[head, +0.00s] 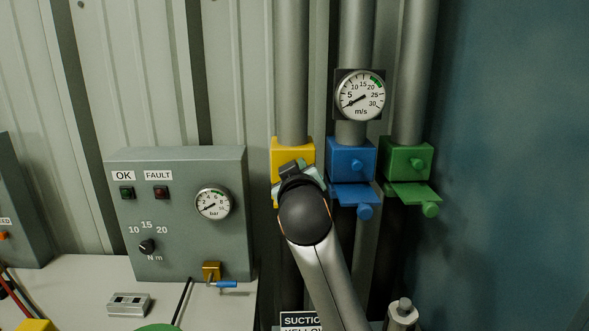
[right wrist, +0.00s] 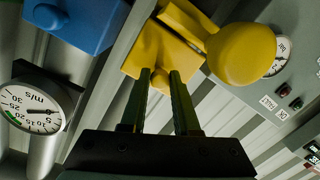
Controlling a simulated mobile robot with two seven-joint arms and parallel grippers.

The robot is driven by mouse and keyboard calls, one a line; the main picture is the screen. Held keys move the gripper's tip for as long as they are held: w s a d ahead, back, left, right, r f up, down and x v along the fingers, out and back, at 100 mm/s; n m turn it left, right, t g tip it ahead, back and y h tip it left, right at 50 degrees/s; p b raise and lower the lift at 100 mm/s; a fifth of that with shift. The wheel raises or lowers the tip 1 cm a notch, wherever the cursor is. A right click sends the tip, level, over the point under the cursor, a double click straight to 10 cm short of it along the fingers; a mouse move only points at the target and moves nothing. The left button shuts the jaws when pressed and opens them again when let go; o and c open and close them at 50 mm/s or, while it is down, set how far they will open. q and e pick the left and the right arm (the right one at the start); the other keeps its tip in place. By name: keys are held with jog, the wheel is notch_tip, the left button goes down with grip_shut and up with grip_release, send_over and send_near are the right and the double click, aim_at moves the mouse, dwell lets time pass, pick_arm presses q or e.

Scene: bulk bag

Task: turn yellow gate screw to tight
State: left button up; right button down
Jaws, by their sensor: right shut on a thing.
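The yellow gate (head: 291,148) is the left one of three coloured gate boxes on vertical grey pipes. My right gripper (head: 298,175) is in front of it and, with my arm, hides most of its lower part. In the right wrist view, the yellow gate (right wrist: 150,48) is ahead, and its small yellow screw (right wrist: 159,80) sits between the fingertips of my right gripper (right wrist: 161,76), which are closed on it. A large yellow knob (right wrist: 242,54) on the gate is close beside the fingers. The left gripper is not in view.
The blue gate (head: 351,160) and green gate (head: 407,160) stand close to the right, with plates and knobs sticking out. A dial gauge (head: 360,95) marked m/s is above the blue gate. A grey control panel (head: 180,240) with a bar gauge (head: 213,203) stands left.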

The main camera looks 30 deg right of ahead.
dwell(0.3)
jog(key=c, duration=0.7)
grip_release()
jog(key=shift+o, duration=0.2)
jog(key=shift+s, duration=0.1)
jog(key=b+v, duration=0.1)
jog(key=v, duration=1.1)
jog(key=shift+s, duration=0.15)
jog(key=shift+a, duration=0.15)
